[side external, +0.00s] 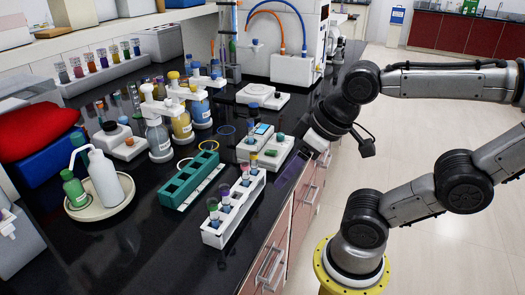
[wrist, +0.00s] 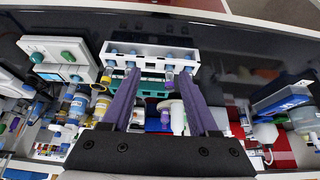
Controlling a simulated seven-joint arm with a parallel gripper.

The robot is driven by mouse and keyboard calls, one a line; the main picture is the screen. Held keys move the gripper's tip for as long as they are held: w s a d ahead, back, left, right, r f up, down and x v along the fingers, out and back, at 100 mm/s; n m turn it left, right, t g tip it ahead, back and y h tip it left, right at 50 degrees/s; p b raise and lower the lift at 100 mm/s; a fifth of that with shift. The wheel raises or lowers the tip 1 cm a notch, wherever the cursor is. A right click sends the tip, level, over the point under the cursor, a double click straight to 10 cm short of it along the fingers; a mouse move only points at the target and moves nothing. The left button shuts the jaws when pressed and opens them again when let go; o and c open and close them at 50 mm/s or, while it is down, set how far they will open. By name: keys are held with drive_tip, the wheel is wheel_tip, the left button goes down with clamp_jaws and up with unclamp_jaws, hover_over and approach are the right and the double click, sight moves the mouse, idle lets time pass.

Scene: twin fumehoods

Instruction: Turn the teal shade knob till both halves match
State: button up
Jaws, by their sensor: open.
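A white instrument (side external: 248,150) stands near the bench's front edge, with a small blue screen (side external: 262,129) and a teal knob (side external: 280,137). In the wrist view the instrument (wrist: 90,62) is at the upper left, with teal knobs (wrist: 67,56) and a small blue screen (wrist: 46,76). I cannot tell which knob sets the shade, nor whether the two halves match. My gripper (side external: 286,178) is over the bench's front edge, beside the instrument and apart from it. In the wrist view its two purple fingers (wrist: 160,72) are spread with nothing held.
A white tube rack (side external: 234,210) and a green rack (side external: 190,180) stand left of my gripper. Several labelled bottles (side external: 181,125) stand behind. A white wash bottle (side external: 106,180) is on a round tray (side external: 125,205). Black bench top (side external: 130,250) is clear at the front left.

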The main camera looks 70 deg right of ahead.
drive_tip(key=shift+c, duration=0.7)
drive_tip(key=w+d+r+m+g, duration=0.1)
drive_tip(key=w+d+r+m, duration=0.1)
drive_tip(key=w+r+m, duration=0.5)
drive_tip(key=m+g, duration=0.5)
drive_tip(key=m, duration=0.7)
hover_over(280, 134)
wheel_tip(280, 134, down, 5)
wheel_tip(280, 134, down, 14)
drive_tip(key=shift+s+a+r, duration=0.1)
drive_tip(key=shift+r, duration=0.15)
